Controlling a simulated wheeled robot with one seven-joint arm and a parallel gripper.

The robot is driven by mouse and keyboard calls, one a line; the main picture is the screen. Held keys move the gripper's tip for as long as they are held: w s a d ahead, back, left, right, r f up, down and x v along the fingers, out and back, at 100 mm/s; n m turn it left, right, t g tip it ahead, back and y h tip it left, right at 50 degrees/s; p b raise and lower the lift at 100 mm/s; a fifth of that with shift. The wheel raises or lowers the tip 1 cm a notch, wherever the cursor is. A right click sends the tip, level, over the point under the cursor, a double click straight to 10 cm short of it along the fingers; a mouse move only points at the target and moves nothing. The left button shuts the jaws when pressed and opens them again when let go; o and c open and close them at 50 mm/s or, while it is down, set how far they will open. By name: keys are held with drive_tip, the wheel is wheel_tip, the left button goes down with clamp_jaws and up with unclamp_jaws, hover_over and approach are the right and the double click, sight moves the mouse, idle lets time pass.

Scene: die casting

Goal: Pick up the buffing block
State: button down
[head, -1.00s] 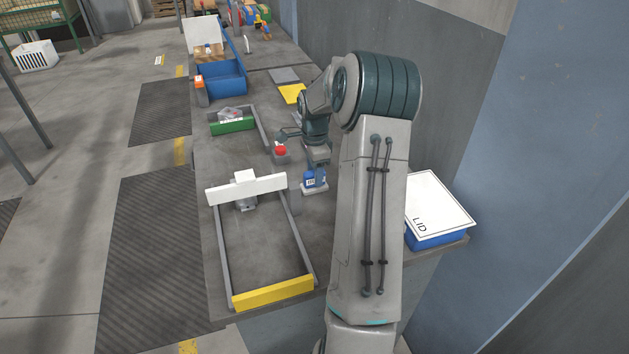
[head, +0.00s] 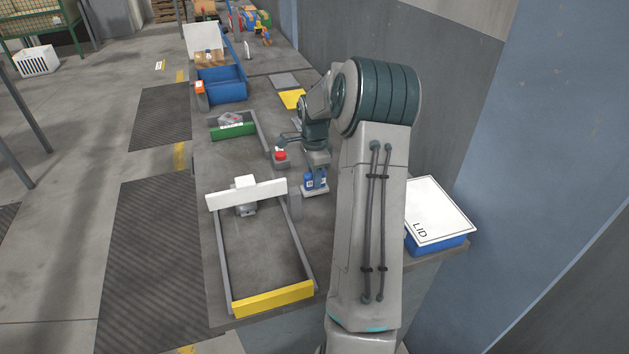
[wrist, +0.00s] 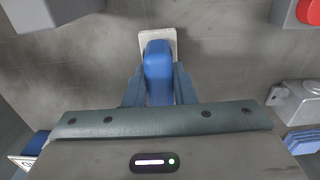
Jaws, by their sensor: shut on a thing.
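The buffing block has a blue rounded handle on a pale flat pad. In the wrist view the buffing block (wrist: 158,62) stands between the two fingers of my gripper (wrist: 158,84), which are shut on the blue handle from both sides. The pad shows beyond the handle. In the head view the buffing block (head: 309,181) is at the right part of the bench, below my gripper (head: 316,178), with a finger partly covering the handle. The pad appears on or very close to the bench top.
A red button on a grey box (head: 281,156) is just beyond the block. A blue box with a lid (head: 437,213) is at right.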

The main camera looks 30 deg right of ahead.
drive_tip(key=r, duration=0.3)
drive_tip(key=shift+s+d+r, duration=0.15)
drive_tip(key=shift+s+d, duration=0.15)
drive_tip(key=s+d+r, duration=0.6)
drive_tip(key=s+d, duration=0.1)
drive_tip(key=s, duration=0.1)
drive_tip(key=shift+d+r+b, duration=0.15)
drive_tip(key=shift+d+b, duration=0.1)
drive_tip(key=shift+b, duration=0.1)
